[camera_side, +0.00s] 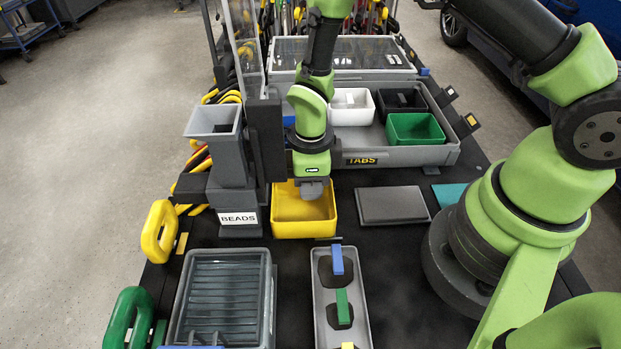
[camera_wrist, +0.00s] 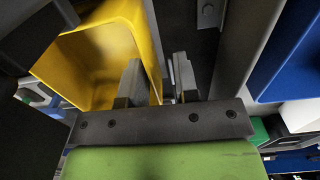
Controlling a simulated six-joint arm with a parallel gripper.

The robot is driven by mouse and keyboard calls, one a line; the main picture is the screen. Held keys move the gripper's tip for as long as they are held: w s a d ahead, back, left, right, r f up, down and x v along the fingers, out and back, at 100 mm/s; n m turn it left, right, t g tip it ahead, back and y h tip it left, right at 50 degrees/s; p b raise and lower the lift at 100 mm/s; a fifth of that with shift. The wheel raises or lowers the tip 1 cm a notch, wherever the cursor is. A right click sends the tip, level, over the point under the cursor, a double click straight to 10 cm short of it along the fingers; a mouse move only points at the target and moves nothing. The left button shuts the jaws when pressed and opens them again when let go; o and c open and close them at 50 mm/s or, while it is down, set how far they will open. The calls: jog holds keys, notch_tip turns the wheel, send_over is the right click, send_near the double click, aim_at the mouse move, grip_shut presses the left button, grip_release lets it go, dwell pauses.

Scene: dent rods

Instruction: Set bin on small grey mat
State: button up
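The yellow bin (camera_side: 289,228) stands upright on the dark bench top, in front of the grey tray and right of the beads hopper. The small grey mat (camera_side: 393,206) lies flat and bare to the right of the bin, with a gap between them. My gripper (camera_side: 314,189) points down at the bin's back right part. In the wrist view, my gripper (camera_wrist: 158,82) has its fingers apart. One finger is over the inside of the yellow bin (camera_wrist: 95,58) and the other is outside, with the bin wall between them. The fingertips' depth against the wall is hard to tell.
A teal mat (camera_side: 449,193) lies right of the grey mat. The grey tray (camera_side: 398,155) behind holds a white bin (camera_side: 351,107), a black bin (camera_side: 400,102) and a green bin (camera_side: 414,128). The beads hopper (camera_side: 231,180) stands close left of the yellow bin. A rack with colored handles (camera_side: 340,295) is in front.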

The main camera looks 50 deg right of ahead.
notch_tip(320, 180, up, 8)
dwell(0.5)
